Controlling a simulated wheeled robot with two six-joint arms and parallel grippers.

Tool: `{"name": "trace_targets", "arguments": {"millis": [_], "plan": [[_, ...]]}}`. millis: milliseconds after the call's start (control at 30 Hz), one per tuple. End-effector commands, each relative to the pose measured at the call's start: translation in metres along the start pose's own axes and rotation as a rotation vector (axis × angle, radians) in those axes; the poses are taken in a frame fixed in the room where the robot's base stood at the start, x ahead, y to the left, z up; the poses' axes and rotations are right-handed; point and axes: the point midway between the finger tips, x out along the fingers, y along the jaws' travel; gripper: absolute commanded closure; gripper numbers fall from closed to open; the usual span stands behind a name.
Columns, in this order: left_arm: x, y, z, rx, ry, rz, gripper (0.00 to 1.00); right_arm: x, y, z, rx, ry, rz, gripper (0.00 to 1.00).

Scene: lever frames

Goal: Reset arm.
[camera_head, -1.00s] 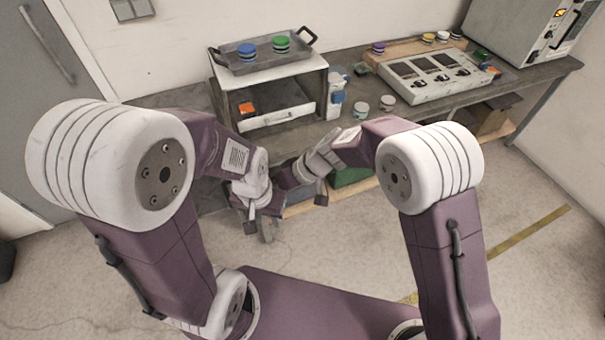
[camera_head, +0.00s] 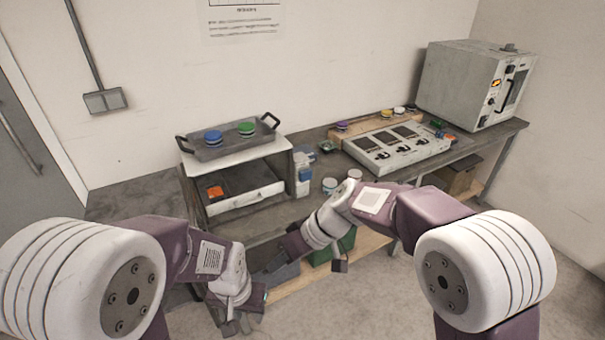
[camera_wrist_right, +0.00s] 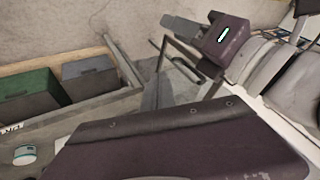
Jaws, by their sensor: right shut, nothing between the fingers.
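My left gripper (camera_head: 238,322) hangs low at the bottom of the head view, in front of the workbench. Its small dark fingers are partly lost against the floor, and I cannot tell whether they are apart. In the right wrist view a purple gripper part with a grey finger (camera_wrist_right: 185,28) shows at the upper middle, and a large dark purple part fills the bottom.
The workbench (camera_head: 140,190) carries a tray (camera_head: 185,146) with blue and green pucks on a drawer unit (camera_head: 275,190), a lever panel (camera_head: 400,150) and a grey oven-like box (camera_head: 465,85). Green (camera_wrist_right: 25,84) and grey (camera_wrist_right: 88,70) bins sit on the lower shelf. Open floor lies in front.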

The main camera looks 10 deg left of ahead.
Motion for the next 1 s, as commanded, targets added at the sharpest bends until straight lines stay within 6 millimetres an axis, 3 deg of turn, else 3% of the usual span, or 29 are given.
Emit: {"name": "trace_targets", "arguments": {"millis": [67, 167, 267, 333, 400, 500, 533, 600, 767, 1000], "plan": [[0.0, 0.0, 0.0, 0.0, 0.0, 0.0, 0.65, -0.004, 0.006, -0.001, 0.012, 0.009, 0.008, 1.0], [0.0, 0.0, 0.0, 0.0, 0.0, 0.0, 0.65, -0.041, 0.035, 0.001, 0.074, 0.074, 0.066, 1.0], [0.0, 0.0, 0.0, 0.0, 0.0, 0.0, 0.65, -0.071, 0.075, 0.071, 0.187, 0.014, 0.191, 1.0], [0.0, 0.0, 0.0, 0.0, 0.0, 0.0, 0.65, -0.084, 0.096, 0.131, 0.321, -0.051, 0.299, 1.0], [0.0, 0.0, 0.0, 0.0, 0.0, 0.0, 0.65, -0.094, 0.108, 0.189, 0.461, -0.109, 0.404, 1.0], [0.0, 0.0, 0.0, 0.0, 0.0, 0.0, 0.65, -0.098, 0.112, 0.259, 0.633, -0.173, 0.54, 1.0], [0.0, 0.0, 0.0, 0.0, 0.0, 0.0, 0.65, -0.097, 0.112, 0.272, 0.67, -0.183, 0.571, 1.0], [0.0, 0.0, 0.0, 0.0, 0.0, 0.0, 0.65, -0.096, 0.116, 0.286, 0.742, -0.175, 0.622, 1.0], [0.0, 0.0, 0.0, 0.0, 0.0, 0.0, 0.65, -0.098, 0.123, 0.281, 0.843, -0.114, 0.658, 1.0], [-0.005, 0.0, -0.001, 0.0, 0.0, 0.0, 0.65, -0.102, 0.121, 0.279, 0.847, -0.114, 0.657, 1.0]]}}
